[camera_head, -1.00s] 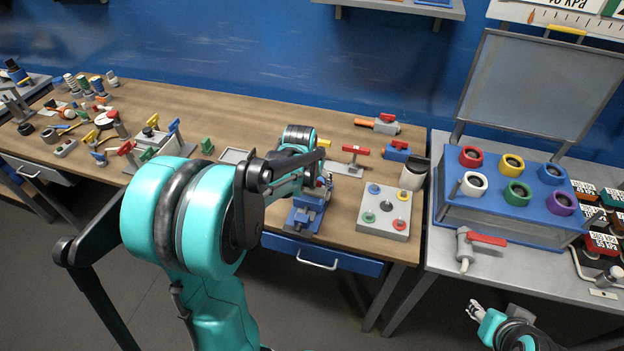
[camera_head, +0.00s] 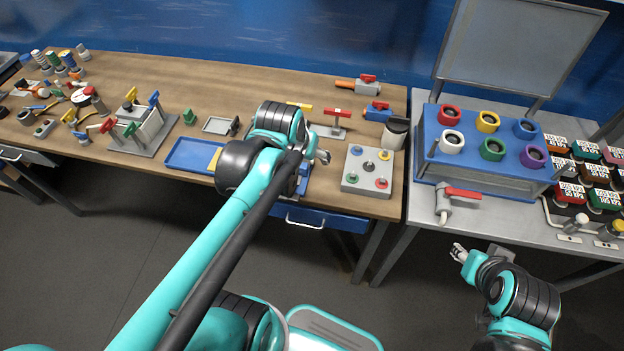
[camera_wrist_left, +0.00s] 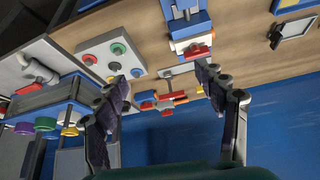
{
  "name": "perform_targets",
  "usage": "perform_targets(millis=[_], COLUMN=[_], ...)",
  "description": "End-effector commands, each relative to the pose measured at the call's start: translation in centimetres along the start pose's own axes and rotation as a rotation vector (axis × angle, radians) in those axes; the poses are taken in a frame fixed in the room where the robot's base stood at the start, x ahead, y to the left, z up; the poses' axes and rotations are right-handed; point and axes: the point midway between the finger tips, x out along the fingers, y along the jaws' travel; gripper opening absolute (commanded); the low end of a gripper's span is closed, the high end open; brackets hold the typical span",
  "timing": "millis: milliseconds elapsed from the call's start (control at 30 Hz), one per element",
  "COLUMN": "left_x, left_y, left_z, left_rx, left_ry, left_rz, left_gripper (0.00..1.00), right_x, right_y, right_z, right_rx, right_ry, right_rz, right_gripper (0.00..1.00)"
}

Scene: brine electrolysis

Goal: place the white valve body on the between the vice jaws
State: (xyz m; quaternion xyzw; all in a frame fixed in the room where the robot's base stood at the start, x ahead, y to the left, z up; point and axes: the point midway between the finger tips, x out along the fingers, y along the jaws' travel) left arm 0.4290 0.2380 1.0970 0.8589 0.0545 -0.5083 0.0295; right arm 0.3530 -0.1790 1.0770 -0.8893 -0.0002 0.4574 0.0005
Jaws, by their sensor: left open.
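My left gripper (camera_head: 322,157) is above the front of the wooden bench; its fingers are apart with nothing between them in the wrist view (camera_wrist_left: 166,80). The blue vice (camera_wrist_left: 187,12) shows upside down at the top of that view, beyond the fingertips. A white piece with orange parts (camera_wrist_left: 182,45) lies across the vice, by a red handle; I cannot tell whether it sits between the jaws. In the head view my left arm hides most of the vice. My right gripper (camera_head: 460,252) is in front of the grey table, its fingers too small to judge.
A button panel (camera_head: 352,184) is right of the vice. A red-handled valve on a plate (camera_head: 330,130) stands behind it. A blue tray (camera_head: 178,161) is to the left. The grey table holds a blue rack (camera_head: 480,175) and a red-handled valve (camera_head: 444,205).

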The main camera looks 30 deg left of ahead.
Motion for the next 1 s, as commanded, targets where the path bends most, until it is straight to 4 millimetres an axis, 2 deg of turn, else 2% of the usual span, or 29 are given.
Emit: perform_targets(millis=[33, 100, 200, 300, 400, 700, 1000], left_x=[-0.8, -1.5, -2.0, -2.2, -2.3, -2.2, 1.1], left_y=[1.4, 2.7, 4.0, 4.8, 5.1, 5.2, 5.2], left_z=[1.8, 3.8, 6.0, 7.5, 8.1, 8.2, 10.1], left_rx=[0.025, 0.050, 0.079, 0.096, 0.103, 0.103, 0.103], left_ry=[0.021, 0.051, 0.084, 0.107, 0.117, 0.119, 0.119], left_rz=[0.013, 0.029, 0.049, 0.062, 0.069, 0.069, 0.069], left_gripper=[0.71, 0.71, 0.71, 0.71, 0.71, 0.71, 0.71], right_x=[0.0, 0.0, 0.0, 0.0, 0.0, 0.1, 3.2], right_y=[0.0, 0.0, 0.0, 0.0, 0.0, 0.0, 0.0], right_z=[0.0, 0.0, 0.0, 0.0, 0.0, 0.1, 2.3], right_rx=[0.000, 0.000, 0.000, 0.000, 0.000, 0.000, 0.000], right_ry=[0.000, 0.000, 0.000, 0.000, 0.000, 0.000, 0.000], right_rz=[0.000, 0.000, 0.000, 0.000, 0.000, 0.000, 0.000], right_gripper=[0.40, 0.40, 0.40, 0.40, 0.40, 0.40, 0.40])
